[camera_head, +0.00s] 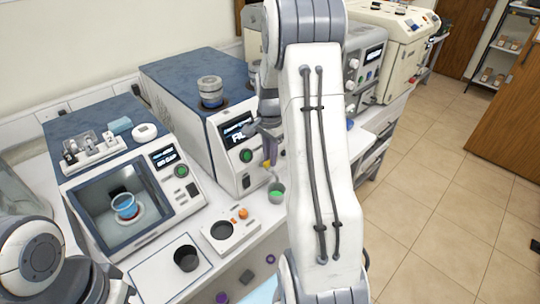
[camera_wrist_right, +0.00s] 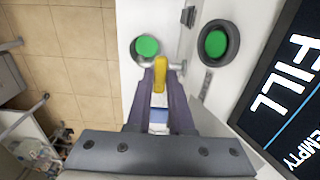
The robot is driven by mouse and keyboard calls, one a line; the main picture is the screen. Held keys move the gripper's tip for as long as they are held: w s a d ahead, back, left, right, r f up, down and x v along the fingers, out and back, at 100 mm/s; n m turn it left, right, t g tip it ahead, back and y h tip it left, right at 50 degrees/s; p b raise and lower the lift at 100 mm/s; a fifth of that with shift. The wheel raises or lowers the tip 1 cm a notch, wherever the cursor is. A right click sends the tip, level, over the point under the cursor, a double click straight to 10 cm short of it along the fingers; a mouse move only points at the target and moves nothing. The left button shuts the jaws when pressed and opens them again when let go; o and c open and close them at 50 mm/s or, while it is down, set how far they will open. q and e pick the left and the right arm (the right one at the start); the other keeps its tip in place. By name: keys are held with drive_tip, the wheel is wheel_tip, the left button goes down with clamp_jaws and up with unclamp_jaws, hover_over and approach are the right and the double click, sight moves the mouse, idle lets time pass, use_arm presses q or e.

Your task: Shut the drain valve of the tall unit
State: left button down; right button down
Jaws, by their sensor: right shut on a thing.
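The tall unit (camera_head: 190,95) is a white box with a blue top, a FILL screen (camera_head: 235,130) and a green button (camera_head: 246,155). Its drain valve has a yellow lever (camera_wrist_right: 160,74), low on the front; in the head view it is a small yellow spot (camera_head: 266,166). My right gripper (camera_wrist_right: 160,92) is shut on the lever, with a finger on each side of it. In the head view this gripper (camera_head: 268,150) is partly hidden by my arm. A cup with green contents (camera_head: 277,193) stands below the valve. My left gripper is out of view.
To the left, a lower tester (camera_head: 130,190) holds a blue cup (camera_head: 124,206). A small white device with an orange knob (camera_head: 242,213) and a dark cup (camera_head: 186,258) are in front. More machines (camera_head: 395,40) stand behind my right arm. Open tiled floor lies at right.

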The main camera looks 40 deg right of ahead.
idle(0.5)
drive_tip(key=c, duration=0.8)
unclamp_jaws()
wheel_tip(320, 180, up, 11)
drive_tip(key=b, duration=0.1)
drive_tip(key=shift+f+b, duration=0.2)
drive_tip(key=shift+b, duration=0.2)
